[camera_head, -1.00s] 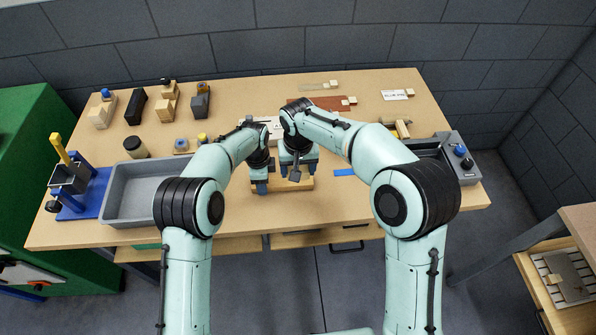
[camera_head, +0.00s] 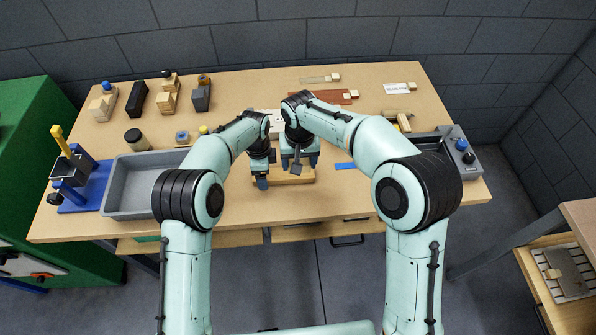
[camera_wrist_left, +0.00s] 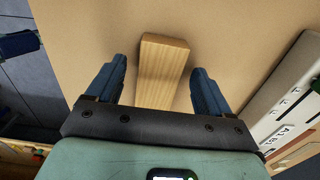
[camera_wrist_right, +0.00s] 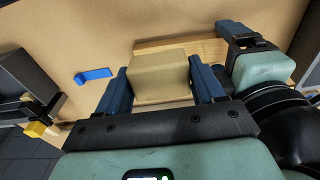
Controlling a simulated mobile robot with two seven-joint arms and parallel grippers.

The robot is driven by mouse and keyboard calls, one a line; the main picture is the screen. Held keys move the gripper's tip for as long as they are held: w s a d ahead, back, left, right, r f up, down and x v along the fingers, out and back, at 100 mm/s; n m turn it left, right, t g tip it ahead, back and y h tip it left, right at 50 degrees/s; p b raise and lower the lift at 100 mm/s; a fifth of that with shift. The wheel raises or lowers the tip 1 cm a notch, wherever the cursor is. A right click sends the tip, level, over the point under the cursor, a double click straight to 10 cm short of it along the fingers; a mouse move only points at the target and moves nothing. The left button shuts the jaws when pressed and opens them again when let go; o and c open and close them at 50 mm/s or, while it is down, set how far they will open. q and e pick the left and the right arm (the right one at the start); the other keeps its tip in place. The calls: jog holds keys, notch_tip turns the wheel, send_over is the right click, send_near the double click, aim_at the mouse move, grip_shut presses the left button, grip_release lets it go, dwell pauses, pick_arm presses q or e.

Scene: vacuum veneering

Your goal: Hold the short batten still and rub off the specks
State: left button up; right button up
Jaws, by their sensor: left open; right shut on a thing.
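The short batten (camera_head: 292,178), a pale wooden bar, lies on the bench near its front middle. In the left wrist view the batten (camera_wrist_left: 163,72) lies between the fingers of my left gripper (camera_wrist_left: 158,88), which is open with a gap on both sides. My right gripper (camera_wrist_right: 162,88) is shut on a tan block (camera_wrist_right: 160,72). The block is at the batten (camera_wrist_right: 212,48), overlapping it in the right wrist view; I cannot tell whether they touch. The head view shows both grippers close together, left (camera_head: 262,183) and right (camera_head: 298,165). I can make out no specks.
A blue strip (camera_head: 345,166) lies right of the batten. A grey tray (camera_head: 108,205) and a blue stand (camera_head: 75,192) are at the left. Several blocks stand at the back left. A grey unit with knobs (camera_head: 462,160) is at the right. The bench in front of the tray's right side is clear.

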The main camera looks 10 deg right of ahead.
pick_arm(q)
notch_tip(320, 180, up, 11)
dwell(0.3)
